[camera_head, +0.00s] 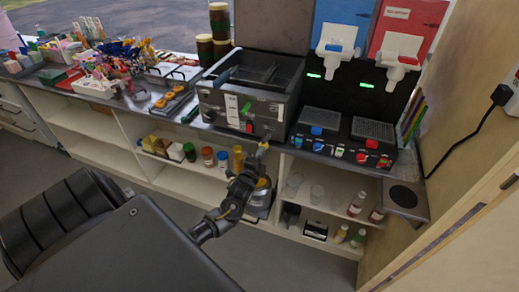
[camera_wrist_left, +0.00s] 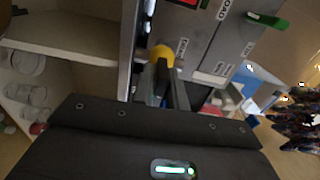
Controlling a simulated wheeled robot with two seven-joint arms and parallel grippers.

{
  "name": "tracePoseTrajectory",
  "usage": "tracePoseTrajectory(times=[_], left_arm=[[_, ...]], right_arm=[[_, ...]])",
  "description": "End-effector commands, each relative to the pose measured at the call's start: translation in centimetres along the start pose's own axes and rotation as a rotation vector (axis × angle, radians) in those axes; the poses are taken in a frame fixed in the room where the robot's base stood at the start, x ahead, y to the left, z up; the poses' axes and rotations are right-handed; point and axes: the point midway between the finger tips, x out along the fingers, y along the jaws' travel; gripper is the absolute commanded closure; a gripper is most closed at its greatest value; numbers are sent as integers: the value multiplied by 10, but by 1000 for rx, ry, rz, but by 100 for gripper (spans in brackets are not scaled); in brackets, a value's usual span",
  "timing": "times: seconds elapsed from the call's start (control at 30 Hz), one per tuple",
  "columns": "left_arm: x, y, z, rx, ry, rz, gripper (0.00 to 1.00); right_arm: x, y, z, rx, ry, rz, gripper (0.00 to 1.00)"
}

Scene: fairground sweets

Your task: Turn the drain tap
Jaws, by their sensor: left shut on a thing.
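The grey fryer (camera_head: 233,119) stands on the counter, with labels and a red switch on its front. The drain tap (camera_head: 263,146), with a yellow end, is low at its front right corner. In the left wrist view the tap's rounded yellow end (camera_wrist_left: 161,53) shows beside the labelled fryer front (camera_wrist_left: 201,40). My left gripper (camera_head: 260,157) reaches up to the tap from below and is shut on it. The fingers partly hide the tap, so its turn angle is hard to tell. My right gripper is not in view.
A drinks machine with blue (camera_head: 341,22) and red (camera_head: 402,28) tanks stands right of the fryer. Shelves below hold jars, glasses and bottles (camera_head: 357,204). A metal container (camera_head: 262,198) sits behind my left wrist. A wooden wall (camera_head: 470,130) bounds the right side.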

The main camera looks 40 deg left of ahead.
Motion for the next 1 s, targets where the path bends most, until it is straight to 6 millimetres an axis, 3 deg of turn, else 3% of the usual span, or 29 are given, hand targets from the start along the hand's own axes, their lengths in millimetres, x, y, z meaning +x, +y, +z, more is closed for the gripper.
tracePoseTrajectory(times=[0.57, 0.6, 0.73, 1.0], left_arm=[[0, 0, 1, 36, -2, -1, 100], [0, 0, 1, 36, -2, 0, 84], [0, 0, 0, 36, -1, 0, 67], [0, 0, 0, 35, 0, 0, 65]], right_arm=[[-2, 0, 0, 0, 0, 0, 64], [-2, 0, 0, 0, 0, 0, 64], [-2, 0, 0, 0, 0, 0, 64], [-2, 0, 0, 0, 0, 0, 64]])
